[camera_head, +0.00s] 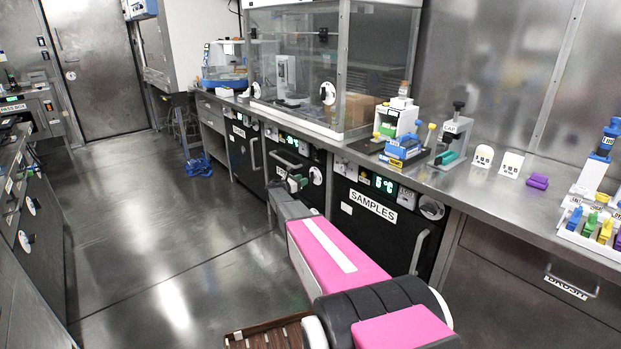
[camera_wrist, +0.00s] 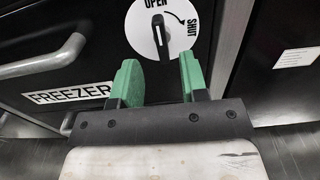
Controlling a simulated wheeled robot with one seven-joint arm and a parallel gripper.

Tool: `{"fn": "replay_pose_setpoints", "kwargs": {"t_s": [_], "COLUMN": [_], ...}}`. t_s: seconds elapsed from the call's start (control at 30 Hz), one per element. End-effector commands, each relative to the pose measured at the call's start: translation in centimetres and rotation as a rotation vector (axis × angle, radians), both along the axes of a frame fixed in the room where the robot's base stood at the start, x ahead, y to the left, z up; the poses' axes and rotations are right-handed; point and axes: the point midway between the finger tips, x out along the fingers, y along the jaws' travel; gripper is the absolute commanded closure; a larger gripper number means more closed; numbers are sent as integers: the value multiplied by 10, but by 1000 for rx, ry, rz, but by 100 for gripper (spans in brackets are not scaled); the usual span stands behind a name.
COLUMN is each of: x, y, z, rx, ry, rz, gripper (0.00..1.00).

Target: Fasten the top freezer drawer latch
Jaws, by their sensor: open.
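The freezer latch is a white round dial (camera_wrist: 172,44) with a black knob, on a black drawer front (camera_wrist: 55,22) labelled FREEZER. The knob stands roughly upright in the wrist view, pointing toward OPEN; a curved arrow runs toward SHUT at the right. In the head view the dial (camera_head: 316,176) is partly visible just right of my gripper (camera_head: 297,183). My gripper (camera_wrist: 161,76) has green fingers spread apart with nothing between them. The fingertips are below the knob in the wrist view, apart from it. The drawer looks closed.
A metal bar handle (camera_wrist: 45,58) lies left of the dial. The SAMPLES unit (camera_head: 376,215) is to the right, with its own handle (camera_head: 419,250). The counter (camera_head: 457,181) above holds lab devices. Open floor (camera_head: 170,240) lies to the left.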

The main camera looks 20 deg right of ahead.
Motion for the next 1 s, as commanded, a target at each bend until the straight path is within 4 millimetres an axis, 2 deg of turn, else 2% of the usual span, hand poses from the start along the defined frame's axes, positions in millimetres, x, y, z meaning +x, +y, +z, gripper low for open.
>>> {"fn": "replay_pose_setpoints", "kwargs": {"t_s": [0.2,0.33,0.47,0.7,0.77,0.83,1.0], "x": [15,21,23,23,23,23,22], "y": [-39,-54,-62,-63,-63,-63,-63], "z": [-1,-1,-1,0,0,0,0], "rx": [0,1,2,2,2,2,2], "ry": [-1,-1,0,0,0,0,-2], "rz": [-2,-1,0,0,0,0,-1], "gripper": [60,60,60,60,76,99,99]}}
